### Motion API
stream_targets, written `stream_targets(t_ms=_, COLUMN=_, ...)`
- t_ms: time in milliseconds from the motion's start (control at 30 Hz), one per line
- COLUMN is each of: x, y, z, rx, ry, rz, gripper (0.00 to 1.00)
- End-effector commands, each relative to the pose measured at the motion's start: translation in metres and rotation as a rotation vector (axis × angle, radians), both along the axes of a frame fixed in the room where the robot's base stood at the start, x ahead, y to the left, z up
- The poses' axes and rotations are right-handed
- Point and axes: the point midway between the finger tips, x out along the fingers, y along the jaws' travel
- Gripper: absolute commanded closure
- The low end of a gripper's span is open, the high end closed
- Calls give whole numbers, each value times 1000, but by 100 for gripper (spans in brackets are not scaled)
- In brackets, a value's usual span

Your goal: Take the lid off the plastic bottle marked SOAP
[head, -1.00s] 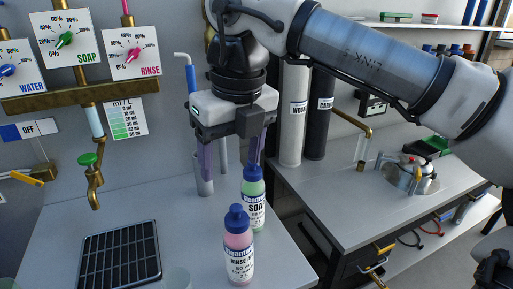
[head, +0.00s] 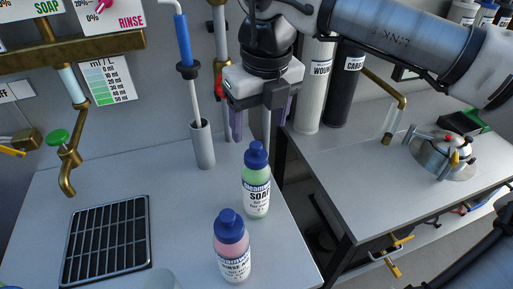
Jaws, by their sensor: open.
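The SOAP bottle (head: 256,192) stands upright on the grey counter, with green contents and a white label. Its dark blue lid (head: 256,156) is on top. My gripper (head: 258,132) is open and empty, pointing down above and behind the bottle. Its purple-grey fingers show on either side, and the right one is partly hidden. The fingers look apart from the lid.
A pink RINSE bottle (head: 232,255) with a blue lid stands in front of the SOAP bottle. A grey cylinder holder (head: 203,146) stands behind left. A black drain grate (head: 107,240) lies left, below a brass tap (head: 68,165). A gap separates the right bench (head: 365,170).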

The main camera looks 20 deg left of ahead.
Motion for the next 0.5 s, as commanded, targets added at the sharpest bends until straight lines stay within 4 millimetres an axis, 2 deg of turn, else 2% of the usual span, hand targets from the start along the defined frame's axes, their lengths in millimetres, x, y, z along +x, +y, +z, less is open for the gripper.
stream_targets(t_ms=100, x=1, y=1, z=-14, rx=1, ry=1, rz=0, gripper=33)
stream_targets(t_ms=333, x=5, y=5, z=-29, rx=0, ry=3, rz=2, gripper=33)
stream_targets(t_ms=500, x=10, y=9, z=-55, rx=0, ry=3, rz=2, gripper=33)
